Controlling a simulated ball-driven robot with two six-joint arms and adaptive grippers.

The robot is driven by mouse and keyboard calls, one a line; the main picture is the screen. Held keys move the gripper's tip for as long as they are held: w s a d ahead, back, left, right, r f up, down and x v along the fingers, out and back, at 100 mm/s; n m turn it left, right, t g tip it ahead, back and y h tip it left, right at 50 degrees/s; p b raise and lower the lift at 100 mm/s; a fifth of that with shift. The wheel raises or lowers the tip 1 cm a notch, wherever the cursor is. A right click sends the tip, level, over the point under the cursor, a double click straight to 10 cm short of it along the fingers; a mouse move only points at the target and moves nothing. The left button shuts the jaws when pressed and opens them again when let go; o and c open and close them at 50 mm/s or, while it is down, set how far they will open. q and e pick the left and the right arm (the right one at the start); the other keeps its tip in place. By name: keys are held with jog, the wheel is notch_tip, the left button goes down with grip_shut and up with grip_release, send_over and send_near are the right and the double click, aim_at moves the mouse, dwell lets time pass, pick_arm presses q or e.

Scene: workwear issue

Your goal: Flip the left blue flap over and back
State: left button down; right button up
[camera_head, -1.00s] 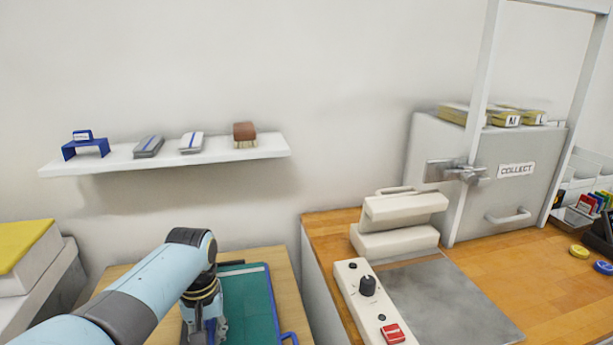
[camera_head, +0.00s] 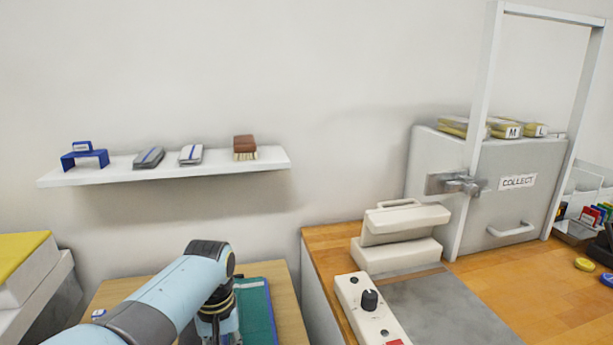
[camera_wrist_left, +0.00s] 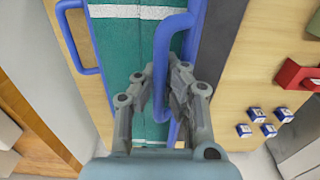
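A green folding board (camera_head: 258,310) with blue edging lies on a wooden table at the bottom of the head view. It also shows in the left wrist view (camera_wrist_left: 120,45). There a blue bar handle (camera_wrist_left: 161,65) runs along its right side, and a second blue handle (camera_wrist_left: 96,71) is at upper left. My left gripper (camera_wrist_left: 161,75) has its fingers on either side of the blue bar. Whether they press on it is not clear. In the head view my left gripper is mostly cut off at the bottom edge. My right gripper is not in view.
A wall shelf (camera_head: 80,178) with small items is behind. A bench with a beige press (camera_head: 395,252) and a control panel (camera_head: 362,315) stands to the right. In the wrist view, small blue-white blocks (camera_wrist_left: 243,130) and a red object (camera_wrist_left: 294,74) lie beside the board.

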pick_arm(q)
jog(key=shift+w+d+r, duration=0.1)
jog(key=shift+w+r, duration=0.15)
jog(key=shift+r, duration=0.05)
